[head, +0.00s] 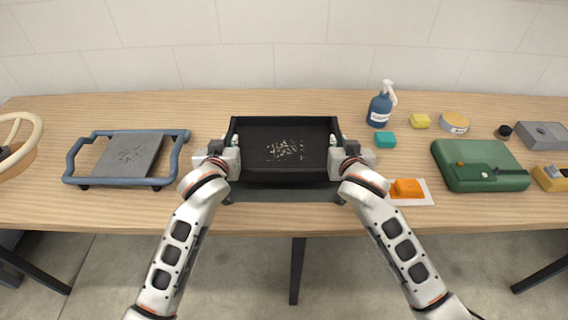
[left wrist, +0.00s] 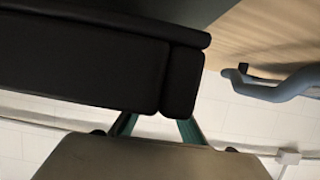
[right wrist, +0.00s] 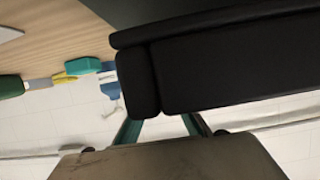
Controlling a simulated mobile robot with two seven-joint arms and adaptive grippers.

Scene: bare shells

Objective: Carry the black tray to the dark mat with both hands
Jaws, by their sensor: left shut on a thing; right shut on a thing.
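The black tray (head: 285,177) is level in the middle of the head view, with pale specks on its floor. My left gripper (head: 231,157) is shut on its left end, and my right gripper (head: 337,157) is shut on its right end. The tray's dark wall also fills much of the left wrist view (left wrist: 80,60) and the right wrist view (right wrist: 230,65). The dark mat (head: 284,194) shows as a strip along the tray's near side; the tray hides the rest. I cannot tell whether tray and mat touch.
A blue-framed grey stand (head: 127,181) is on the wooden table to the left. To the right are a blue pump bottle (head: 380,108), a teal block (head: 385,140), an orange block on a white card (head: 407,188) and a green case (head: 480,165). The table's near edge lies close.

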